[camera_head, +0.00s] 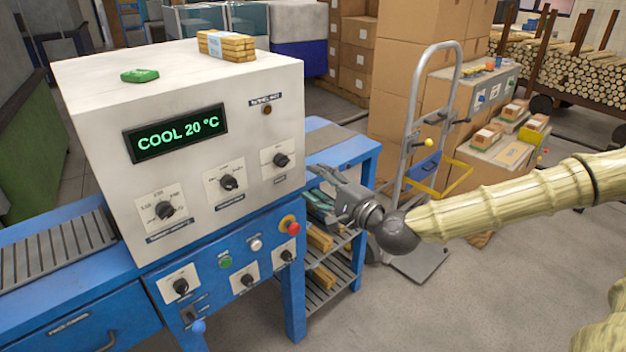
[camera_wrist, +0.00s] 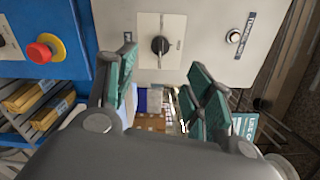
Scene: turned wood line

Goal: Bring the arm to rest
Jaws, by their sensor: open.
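My gripper (camera_head: 322,195) is at the right side of the white machine cabinet (camera_head: 96,92), in front of the blue side table. Its teal-padded fingers are apart with nothing held between them. In the wrist view my gripper (camera_wrist: 164,100) is open, facing the cabinet front, with a black knob (camera_wrist: 160,45) beyond the fingers. My arm reaches in from the right edge of the head view. The display (camera_head: 176,133) reads "COOL 20 °C".
A red stop button (camera_head: 289,224) and several knobs are on the front panels. A hand truck (camera_head: 420,130) and cardboard boxes (camera_head: 400,105) stand behind my gripper. A shelf with wood bundles (camera_head: 318,278) is below it. The floor (camera_head: 400,315) at front right is clear.

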